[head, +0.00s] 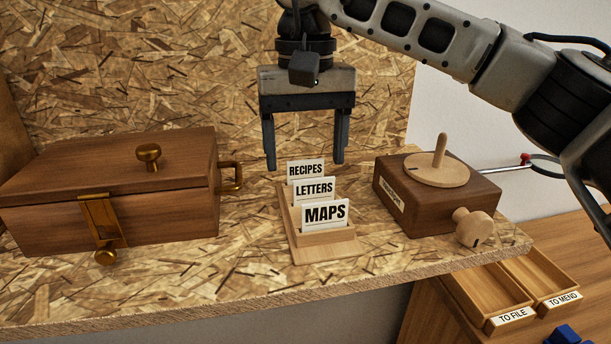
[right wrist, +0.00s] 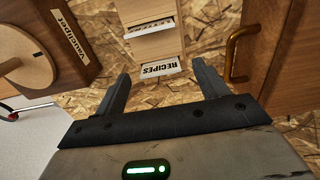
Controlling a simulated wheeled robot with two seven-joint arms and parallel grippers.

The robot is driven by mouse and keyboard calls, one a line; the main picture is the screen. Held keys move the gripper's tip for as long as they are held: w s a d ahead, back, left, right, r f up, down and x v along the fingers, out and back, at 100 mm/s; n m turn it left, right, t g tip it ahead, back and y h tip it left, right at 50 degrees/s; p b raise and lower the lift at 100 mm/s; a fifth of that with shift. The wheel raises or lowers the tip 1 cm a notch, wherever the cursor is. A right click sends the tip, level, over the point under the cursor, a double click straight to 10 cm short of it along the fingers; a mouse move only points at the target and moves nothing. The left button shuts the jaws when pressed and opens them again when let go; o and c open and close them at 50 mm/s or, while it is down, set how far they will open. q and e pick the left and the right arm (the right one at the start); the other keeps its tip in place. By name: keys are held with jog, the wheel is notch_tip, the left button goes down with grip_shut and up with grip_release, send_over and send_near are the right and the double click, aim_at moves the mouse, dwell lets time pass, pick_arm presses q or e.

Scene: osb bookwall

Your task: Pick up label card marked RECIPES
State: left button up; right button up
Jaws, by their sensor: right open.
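The label card marked RECIPES (head: 305,169) stands at the back of a small wooden card holder (head: 330,251), behind the LETTERS card (head: 314,190) and the MAPS card (head: 325,214). My right gripper (head: 306,165) points down over the back of the holder, its fingers apart on either side of the RECIPES card. In the right wrist view the RECIPES card (right wrist: 161,69) lies ahead of and between the open fingers (right wrist: 163,80), with nothing held. The lower part of the card is hidden by the LETTERS card in the head view. My left gripper is not in view.
A wooden chest (head: 110,195) with brass knob and side handle stands left of the holder. A dark wooden box (head: 435,196) with a round disc and peg stands to the right. Trays marked TO FILE (head: 487,293) and TO MEND (head: 545,275) sit lower right, beyond the shelf edge.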

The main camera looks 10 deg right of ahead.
notch_tip(320, 180, down, 2)
jog(key=shift+f, duration=0.1)
jog(key=c, duration=1)
jog(key=shift+c, duration=0.2)
